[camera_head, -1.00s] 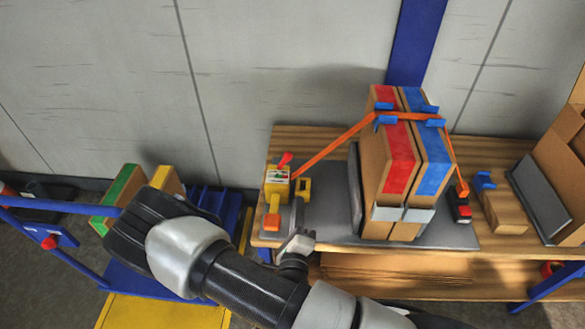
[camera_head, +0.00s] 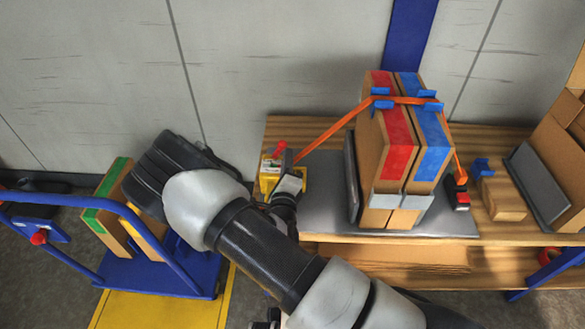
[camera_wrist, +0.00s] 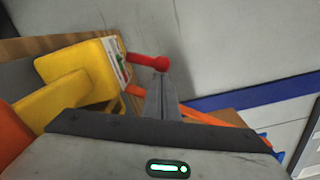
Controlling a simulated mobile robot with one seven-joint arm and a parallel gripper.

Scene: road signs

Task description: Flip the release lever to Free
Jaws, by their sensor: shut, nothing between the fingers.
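The release lever is a red handle (camera_head: 280,148) on top of a yellow tensioner body (camera_head: 268,172) at the left end of the bench. In the wrist view the red lever (camera_wrist: 148,62) sticks out from the yellow body (camera_wrist: 85,75), beside its white label. My gripper (camera_head: 289,160) is shut and empty, just right of the lever and partly in front of the yellow body. In the wrist view the shut fingertips (camera_wrist: 162,78) overlap the lever's round red end; I cannot tell whether they touch it. The wording on the label is unreadable.
An orange strap (camera_head: 330,138) runs from the tensioner over two strapped cartons (camera_head: 402,150) on the bench. A small wooden block (camera_head: 505,198) and open carton (camera_head: 565,135) stand to the right. A blue cart (camera_head: 165,270) stands left.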

